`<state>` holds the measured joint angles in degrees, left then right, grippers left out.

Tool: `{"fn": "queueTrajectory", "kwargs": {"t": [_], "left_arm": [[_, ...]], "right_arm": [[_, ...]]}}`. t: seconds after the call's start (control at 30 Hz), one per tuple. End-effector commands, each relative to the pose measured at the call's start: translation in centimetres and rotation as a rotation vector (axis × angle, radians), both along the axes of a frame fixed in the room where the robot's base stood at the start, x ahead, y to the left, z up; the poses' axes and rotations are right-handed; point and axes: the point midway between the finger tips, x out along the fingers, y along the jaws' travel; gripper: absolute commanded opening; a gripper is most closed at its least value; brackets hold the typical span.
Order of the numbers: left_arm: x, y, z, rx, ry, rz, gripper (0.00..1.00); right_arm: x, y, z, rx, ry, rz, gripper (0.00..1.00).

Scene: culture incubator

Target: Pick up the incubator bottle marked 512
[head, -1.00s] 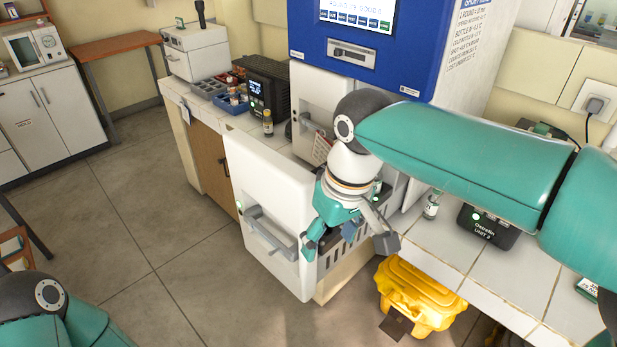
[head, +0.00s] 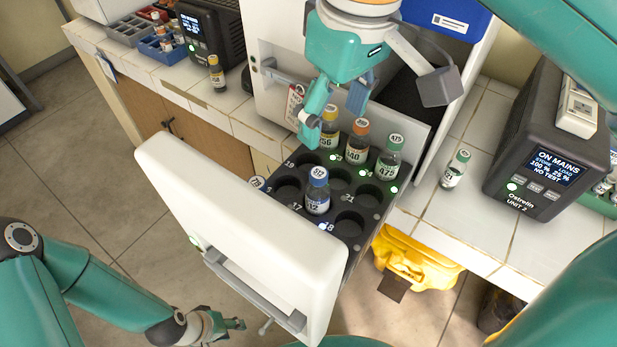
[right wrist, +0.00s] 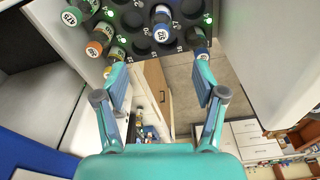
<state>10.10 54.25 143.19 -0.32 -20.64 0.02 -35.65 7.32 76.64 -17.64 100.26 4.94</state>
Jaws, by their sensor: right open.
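A blue-capped bottle (head: 318,192), its cap reading like 512, stands upright in the black rack (head: 345,228) of the pulled-out drawer. It also shows at the top of the right wrist view (right wrist: 161,22). My right gripper (head: 334,120) is open and empty above the rack's back left part, beside the yellow-capped bottle (head: 329,128) and apart from the blue-capped one. In the right wrist view, the open fingers (right wrist: 160,82) have nothing between them. My left gripper (head: 238,324) is low, left of the drawer handle; its jaw opening is unclear.
The orange-capped (head: 357,140) and green-capped (head: 389,157) bottles stand in the rack's back row. Another bottle's cap (head: 257,183) shows at the rack's left edge, partly hidden by the white drawer front (head: 240,220). Several sockets are empty. A loose bottle (head: 455,170) stands on the right counter.

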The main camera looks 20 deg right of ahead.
Motion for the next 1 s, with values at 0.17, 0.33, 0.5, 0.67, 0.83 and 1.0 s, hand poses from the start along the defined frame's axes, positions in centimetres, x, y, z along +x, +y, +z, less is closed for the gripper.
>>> {"fn": "queueTrajectory", "kwargs": {"t": [0.17, 0.33, 0.5, 0.67, 0.83, 1.0], "left_arm": [[0.0, 0.0, -0.9, 0.0, 0.0, 0.0, 0.4], [0.0, 0.0, -1.7, 0.0, 0.0, 0.0, 0.4], [0.0, 0.0, -2.1, 0.0, 0.0, 0.0, 0.4], [0.0, 0.0, -2.3, 0.0, 0.0, 0.0, 0.4], [0.0, 0.0, -2.3, 0.0, -0.001, 0.0, 0.4], [0.0, 0.0, -2.4, 0.0, -0.001, 0.0, 0.4]], "right_arm": [[0.4, 0.2, -2.8, -0.002, 0.006, 0.004, 0.7], [0.7, 0.3, -6.5, -0.002, 0.006, 0.0, 0.7], [1.1, 0.4, -9.6, -0.002, 0.006, -0.004, 0.7], [1.2, 0.4, -11.2, -0.001, 0.003, -0.006, 0.7], [1.3, 0.4, -12.0, -0.002, 0.004, -0.008, 0.7], [1.3, 0.6, -14.4, -0.003, 0.005, -0.008, 0.7]]}}
